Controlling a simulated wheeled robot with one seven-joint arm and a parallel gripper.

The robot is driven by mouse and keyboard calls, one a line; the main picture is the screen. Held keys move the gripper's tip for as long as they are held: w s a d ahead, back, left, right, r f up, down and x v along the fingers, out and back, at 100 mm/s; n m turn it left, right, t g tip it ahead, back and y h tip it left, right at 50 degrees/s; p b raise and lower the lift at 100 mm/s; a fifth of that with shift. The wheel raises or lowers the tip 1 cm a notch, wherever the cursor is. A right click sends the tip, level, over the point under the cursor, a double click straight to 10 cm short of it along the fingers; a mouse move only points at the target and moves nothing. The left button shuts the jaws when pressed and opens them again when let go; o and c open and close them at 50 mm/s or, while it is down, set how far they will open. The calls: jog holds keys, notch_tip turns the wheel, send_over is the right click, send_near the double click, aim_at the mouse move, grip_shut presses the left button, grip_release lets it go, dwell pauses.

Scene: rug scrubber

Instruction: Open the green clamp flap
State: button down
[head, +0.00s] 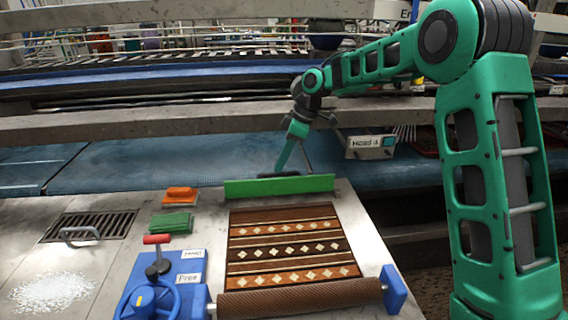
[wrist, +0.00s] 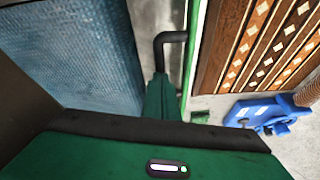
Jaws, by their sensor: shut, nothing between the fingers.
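The green clamp flap (head: 310,184) is a long green bar across the far end of the patterned rug (head: 285,245). In the head view its broad face shows; in the wrist view it is a thin green strip (wrist: 188,65) beside the rug. A black bent handle (wrist: 172,37) sticks out from the flap's far side, towards the blue mesh. My gripper (head: 279,171) points down behind the flap, at the handle. In the wrist view its closed green fingers (wrist: 159,85) end close to the handle's bend. Whether they touch it is unclear.
A blue mesh belt (head: 130,165) lies behind the flap. Orange (head: 181,195) and green (head: 171,223) brushes lie left of the rug. A blue base with a handwheel (head: 152,300) and a red-tipped lever (head: 157,240) stands front left. A brown roller (head: 300,298) crosses the front.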

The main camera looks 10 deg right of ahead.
jog(key=shift+r, duration=0.1)
jog(key=v, duration=1)
jog(key=s+d+m+h, duration=0.2)
jog(key=s+d+m, duration=0.5)
jog(key=d, duration=0.4)
jog(key=s+d+f+m+h, duration=0.15)
jog(key=s+d+m, duration=0.45)
jog(key=s, duration=0.6)
jog(key=s+d+f+m+h, duration=0.1)
jog(key=s+d+f+m, duration=0.25)
jog(key=s+d, duration=0.65)
jog(key=s+d+f+m, duration=0.1)
jog(key=s+f+m, duration=0.1)
jog(key=s, duration=0.5)
jog(key=s+d+f+m, duration=0.1)
jog(key=s+f+m, duration=0.1)
jog(key=s, duration=0.6)
jog(key=shift+s+f+m, duration=0.15)
jog(key=shift+f+m, duration=0.25)
jog(key=shift+m, duration=0.35)
